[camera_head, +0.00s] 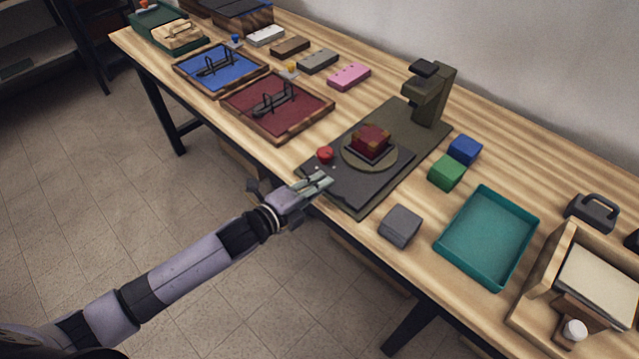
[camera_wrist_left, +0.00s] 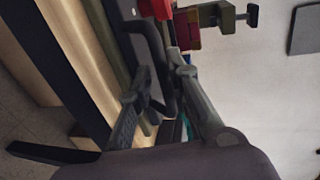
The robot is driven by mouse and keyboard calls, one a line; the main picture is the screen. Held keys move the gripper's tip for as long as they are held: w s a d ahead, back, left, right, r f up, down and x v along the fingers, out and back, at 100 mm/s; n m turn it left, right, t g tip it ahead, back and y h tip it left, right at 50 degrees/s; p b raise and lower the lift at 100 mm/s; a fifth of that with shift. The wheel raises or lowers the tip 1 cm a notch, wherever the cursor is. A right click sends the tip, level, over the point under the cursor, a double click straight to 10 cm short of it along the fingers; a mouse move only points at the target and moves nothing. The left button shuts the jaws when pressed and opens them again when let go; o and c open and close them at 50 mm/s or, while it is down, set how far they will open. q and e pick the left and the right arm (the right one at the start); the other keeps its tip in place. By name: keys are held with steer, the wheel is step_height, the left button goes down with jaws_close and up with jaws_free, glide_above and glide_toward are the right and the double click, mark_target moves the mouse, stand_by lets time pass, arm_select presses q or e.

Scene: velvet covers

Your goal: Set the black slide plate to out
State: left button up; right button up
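The black slide plate (camera_head: 359,186) lies flat on the olive base of a press-like stand (camera_head: 432,92). It carries a red knob (camera_head: 325,154) at its near-left corner and a round disc (camera_head: 384,165) with a dark red block (camera_head: 371,139) on top. My left gripper (camera_head: 322,182) is at the plate's near-left edge, just below the red knob. In the left wrist view its two fingers (camera_wrist_left: 158,66) are apart, with a black curved bar or plate edge (camera_wrist_left: 164,84) between or just behind them; contact is unclear. My right gripper is not in view.
A grey block (camera_head: 400,226), a green block (camera_head: 447,172), a blue block (camera_head: 465,150) and a teal tray (camera_head: 443,256) stand right of the stand. A maroon tray (camera_head: 310,116) and a blue tray (camera_head: 248,80) lie to its left. Floor space in front of the table is clear.

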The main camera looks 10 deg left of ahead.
arm_select(q)
steer(key=v, duration=1.2)
stand_by(0.5)
steer(key=s+a+f+n+g+y, duration=0.1)
steer(key=a+f+n+y, duration=0.35)
steer(key=f, duration=0.75)
steer(key=a+f+n+g+y, duration=0.15)
steer(key=a+f+n, duration=0.5)
steer(key=f, duration=0.65)
steer(key=s+a+f+n+g+y, duration=0.3)
steer(key=s+f+n+g, duration=0.15)
steer(key=s+f, duration=0.85)
steer(key=s+d+f+n+g, duration=0.2)
steer(key=s+f, duration=0.4)
steer(key=s, duration=0.5)
steer(key=s+d+f+n+g, duration=0.3)
steer(key=s+f, duration=0.4)
steer(key=s, duration=0.5)
steer(key=shift+d+n, duration=0.6)
steer(key=shift+n, duration=0.35)
